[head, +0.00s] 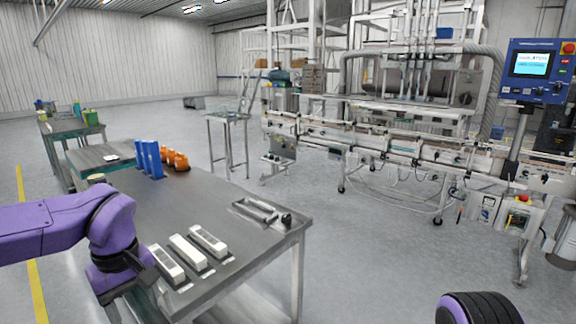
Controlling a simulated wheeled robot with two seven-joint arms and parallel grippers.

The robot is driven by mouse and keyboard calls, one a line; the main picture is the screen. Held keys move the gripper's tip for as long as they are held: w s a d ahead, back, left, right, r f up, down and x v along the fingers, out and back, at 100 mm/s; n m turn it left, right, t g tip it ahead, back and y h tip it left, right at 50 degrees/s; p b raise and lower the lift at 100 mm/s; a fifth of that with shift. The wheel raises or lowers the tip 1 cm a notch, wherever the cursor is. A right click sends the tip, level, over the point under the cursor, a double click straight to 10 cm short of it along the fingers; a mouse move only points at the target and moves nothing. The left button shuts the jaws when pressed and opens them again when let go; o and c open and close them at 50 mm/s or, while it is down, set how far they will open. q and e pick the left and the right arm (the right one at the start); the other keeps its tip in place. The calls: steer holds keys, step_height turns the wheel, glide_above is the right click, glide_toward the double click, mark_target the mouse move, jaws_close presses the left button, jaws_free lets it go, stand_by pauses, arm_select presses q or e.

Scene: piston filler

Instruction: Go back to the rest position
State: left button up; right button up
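My purple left arm comes in from the left over the grey metal table (215,190). Its dark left gripper (150,268) is low over the table's near left part, beside the white-topped bars. The fingers are partly hidden by the wrist, so I cannot tell whether they are open or shut. I see nothing clearly held. A purple and black part of my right arm shows at the bottom right edge; the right gripper is out of view.
Three white-topped bars (188,252) lie on the table, with a metal handle-like part (255,211) to their right. Blue upright pieces (148,160) and orange bottles (177,160) stand at its far end. The filling machine (400,150) and its control panel (535,70) stand right. Open floor lies between.

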arm_select(q)
steer(key=w+a+f+n+t+y, duration=0.45)
steer(key=a+f+n+y, duration=0.3)
steer(key=f, duration=0.25)
step_height(320, 180, down, 7)
steer(key=s+d+m+t, duration=0.1)
steer(key=s+m+t, duration=0.1)
steer(key=t, duration=0.1)
steer(key=s+d+f+m+h, duration=0.35)
steer(key=s+f, duration=0.45)
steer(key=f, duration=0.3)
steer(key=s+f+m+g, duration=0.2)
steer(key=s+f, duration=0.2)
steer(key=s, duration=0.4)
steer(key=s+f+m+g, duration=0.2)
steer(key=s+f, duration=0.3)
steer(key=s, duration=0.4)
steer(key=shift+s+d+f+m+h, duration=0.3)
steer(key=shift+m+h, duration=0.1)
steer(key=shift+m, duration=0.1)
